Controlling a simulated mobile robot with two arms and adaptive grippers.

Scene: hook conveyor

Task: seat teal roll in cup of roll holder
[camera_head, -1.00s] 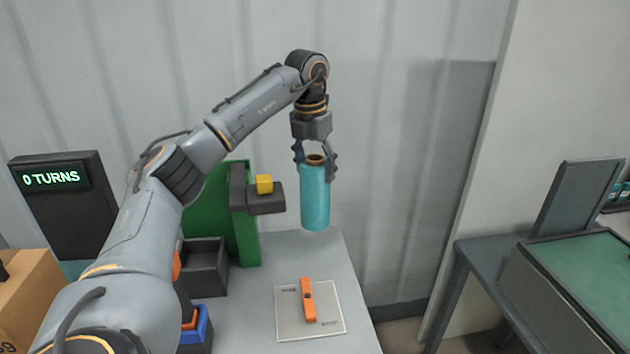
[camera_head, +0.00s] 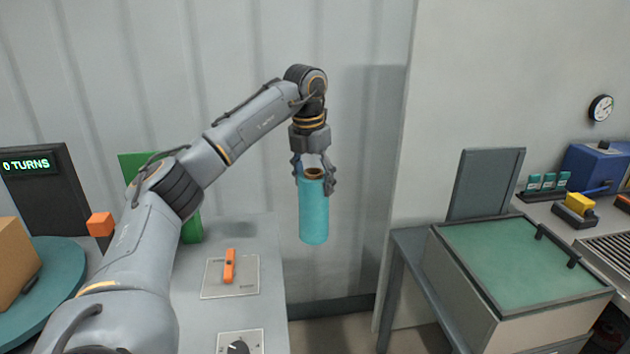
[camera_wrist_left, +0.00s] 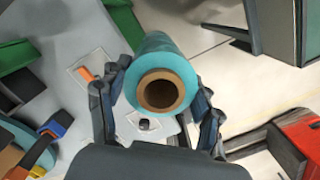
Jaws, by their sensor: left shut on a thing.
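The teal roll (camera_head: 313,215) hangs upright from my left gripper (camera_head: 314,184), which is shut on its top end. The roll has a brown cardboard core. In the head view it hangs beyond the right edge of the grey table, in front of the wall. In the left wrist view the roll (camera_wrist_left: 162,82) sits between the two fingers of my left gripper (camera_wrist_left: 157,104), its open core facing the camera. I cannot make out the roll holder or its cup in the head view. My right gripper is not in view.
The grey table (camera_head: 200,318) carries a plate with an orange handle (camera_head: 229,266) and a dial plate (camera_head: 238,343). A green-topped case (camera_head: 530,255) stands to the right.

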